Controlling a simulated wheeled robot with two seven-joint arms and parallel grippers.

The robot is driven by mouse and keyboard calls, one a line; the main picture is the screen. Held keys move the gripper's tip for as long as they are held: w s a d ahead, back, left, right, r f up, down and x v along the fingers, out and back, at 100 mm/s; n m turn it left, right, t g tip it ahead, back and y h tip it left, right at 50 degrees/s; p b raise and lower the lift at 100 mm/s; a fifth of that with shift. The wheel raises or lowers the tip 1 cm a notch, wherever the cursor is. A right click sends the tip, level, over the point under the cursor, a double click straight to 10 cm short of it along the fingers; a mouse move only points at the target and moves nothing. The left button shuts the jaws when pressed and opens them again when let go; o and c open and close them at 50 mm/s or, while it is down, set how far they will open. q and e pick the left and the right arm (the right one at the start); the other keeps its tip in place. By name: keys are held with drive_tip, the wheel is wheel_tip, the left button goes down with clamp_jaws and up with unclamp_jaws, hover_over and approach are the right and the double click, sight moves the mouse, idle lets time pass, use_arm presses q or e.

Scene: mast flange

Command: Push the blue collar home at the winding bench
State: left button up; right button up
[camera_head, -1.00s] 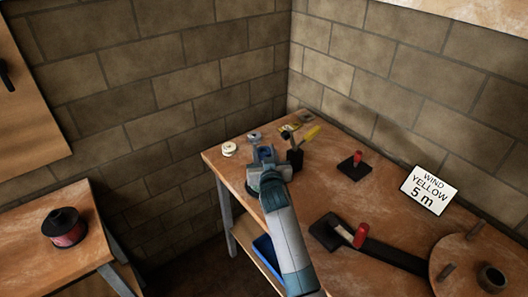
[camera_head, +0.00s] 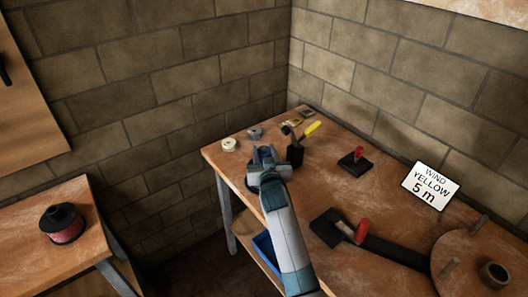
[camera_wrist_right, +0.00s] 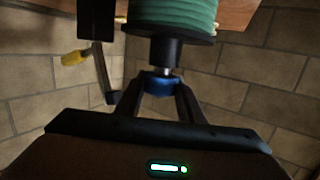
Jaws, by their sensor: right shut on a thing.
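The blue collar (camera_wrist_right: 160,85) shows in the right wrist view between the fingers of my right gripper (camera_wrist_right: 160,93). The gripper is shut on it. The collar sits at a short metal shaft end, against or just below a black hub (camera_wrist_right: 166,50); I cannot tell if a gap is left. Behind the hub is a spool wound with green (camera_wrist_right: 175,12). In the head view my right gripper (camera_head: 264,153) is over the far left end of the winding bench (camera_head: 350,197); the collar is hidden there. My left gripper is not in view.
A lever with a yellow handle (camera_head: 312,129) stands right of the gripper. Small rolls (camera_head: 229,145) lie near the bench's left edge. A black block with a red knob (camera_head: 356,160), a sign (camera_head: 431,186) and a round wooden disc (camera_head: 470,265) are further right.

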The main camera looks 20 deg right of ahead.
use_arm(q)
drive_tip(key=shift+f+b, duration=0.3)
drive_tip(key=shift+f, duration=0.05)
use_arm(e)
drive_tip(key=shift+f, duration=0.5)
drive_tip(key=o, duration=1.1)
drive_tip(key=shift+o, duration=0.2)
